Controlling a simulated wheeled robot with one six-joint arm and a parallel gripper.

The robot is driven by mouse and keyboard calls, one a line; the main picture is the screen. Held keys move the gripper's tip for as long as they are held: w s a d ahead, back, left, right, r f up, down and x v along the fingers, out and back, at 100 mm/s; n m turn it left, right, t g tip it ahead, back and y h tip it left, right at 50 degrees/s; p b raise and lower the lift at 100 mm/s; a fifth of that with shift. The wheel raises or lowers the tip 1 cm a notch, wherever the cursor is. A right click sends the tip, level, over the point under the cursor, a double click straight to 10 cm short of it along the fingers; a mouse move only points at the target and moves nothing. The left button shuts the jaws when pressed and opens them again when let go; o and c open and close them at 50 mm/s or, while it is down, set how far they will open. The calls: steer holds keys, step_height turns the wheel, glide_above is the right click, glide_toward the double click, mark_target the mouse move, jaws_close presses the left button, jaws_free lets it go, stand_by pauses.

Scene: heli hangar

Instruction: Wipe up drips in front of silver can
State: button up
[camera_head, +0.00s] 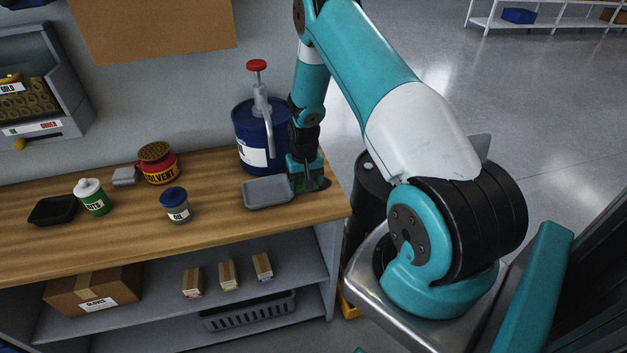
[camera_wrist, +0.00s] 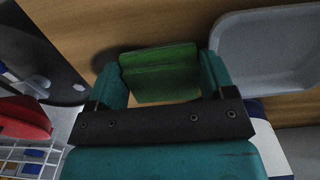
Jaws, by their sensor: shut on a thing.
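My gripper (camera_head: 308,180) is low over the right end of the wooden bench (camera_head: 232,222), just right of the grey tray. In the wrist view its jaws (camera_wrist: 161,80) are shut on a green block (camera_wrist: 160,72), which looks like a sponge or folded cloth. The block is close to the wood; I cannot tell if it touches. A small grey-silver can (camera_head: 178,212) with a blue lid and an OIL label stands near the bench's front edge, well left of my gripper. I cannot make out drips in front of it.
A grey tray (camera_head: 268,193) lies between can and gripper; a blue pump drum (camera_head: 250,140) stands behind it. A red solvent tin (camera_head: 160,165), green-labelled bottle (camera_head: 95,203) and black tray (camera_head: 52,211) are left. A dark barrel (camera_head: 372,190) stands past the bench's right end.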

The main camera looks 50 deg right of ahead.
mark_target(332, 184)
steer(key=shift+s+d+f+b, duration=0.15)
steer(key=shift+s+d, duration=0.6)
steer(key=shift+d, duration=0.4)
steer(key=shift+s+d+r+b, duration=0.15)
steer(key=shift+s+d, duration=0.6)
steer(key=shift+d, duration=0.45)
steer(key=shift+s+d+f+b, duration=0.15)
steer(key=shift+s+d, duration=0.6)
steer(key=shift+d, duration=0.4)
steer(key=shift+w+r+p, duration=0.1)
steer(key=shift+r+p, duration=1.8)
steer(key=shift+r, duration=1.25)
step_height(332, 184, up, 3)
steer(key=shift+p, duration=0.9)
